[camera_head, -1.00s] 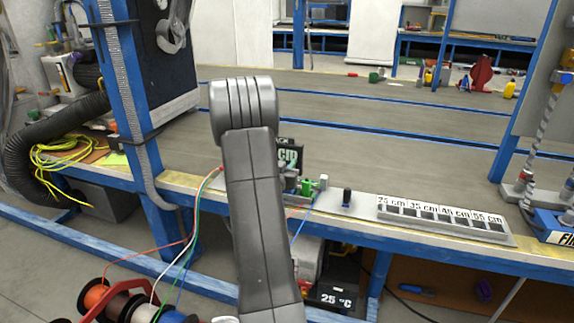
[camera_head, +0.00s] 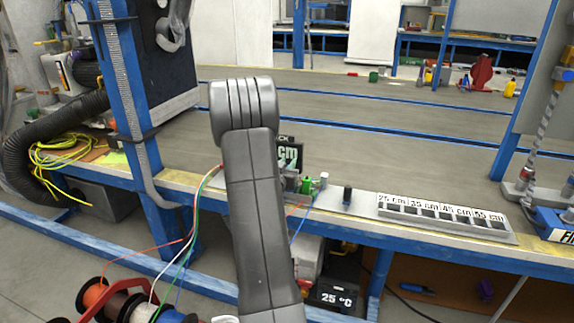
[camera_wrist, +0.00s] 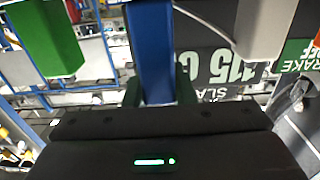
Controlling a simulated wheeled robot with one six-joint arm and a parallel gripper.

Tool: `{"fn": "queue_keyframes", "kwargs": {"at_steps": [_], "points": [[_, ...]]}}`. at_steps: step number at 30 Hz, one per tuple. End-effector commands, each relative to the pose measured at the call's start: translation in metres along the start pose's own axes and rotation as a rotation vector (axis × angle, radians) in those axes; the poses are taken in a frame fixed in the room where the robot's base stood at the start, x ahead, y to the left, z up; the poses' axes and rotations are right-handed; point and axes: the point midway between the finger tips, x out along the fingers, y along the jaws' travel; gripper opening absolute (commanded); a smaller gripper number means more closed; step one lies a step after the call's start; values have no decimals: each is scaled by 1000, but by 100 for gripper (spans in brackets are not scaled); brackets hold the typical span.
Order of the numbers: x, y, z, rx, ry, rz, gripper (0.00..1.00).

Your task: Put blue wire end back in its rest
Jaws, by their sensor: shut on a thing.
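In the wrist view my gripper (camera_wrist: 158,93) is shut on the blue wire end (camera_wrist: 152,45), a long blue block between its two small dark green fingertips. In the head view my gripper and the blue wire end are mostly hidden behind my arm. The blue wire (camera_head: 300,224) hangs down over the bench's front edge, just right of my arm. A green block (camera_head: 306,186) and a white block (camera_head: 323,179) stand beside it; they also show in the wrist view as a green block (camera_wrist: 44,38) and a pale block (camera_wrist: 261,28). I cannot make out the blue end's rest.
A black post (camera_head: 347,195) stands on the grey strip. A panel of length slots (camera_head: 440,217) lies to the right. Wire spools (camera_head: 94,296) stand at lower left. The bench behind is clear.

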Motion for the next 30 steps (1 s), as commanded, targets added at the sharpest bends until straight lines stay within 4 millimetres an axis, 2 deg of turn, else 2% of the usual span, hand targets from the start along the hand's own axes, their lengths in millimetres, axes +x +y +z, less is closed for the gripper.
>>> {"fn": "queue_keyframes", "kwargs": {"at_steps": [30], "points": [[0,0,27,0,0,0,1]]}}
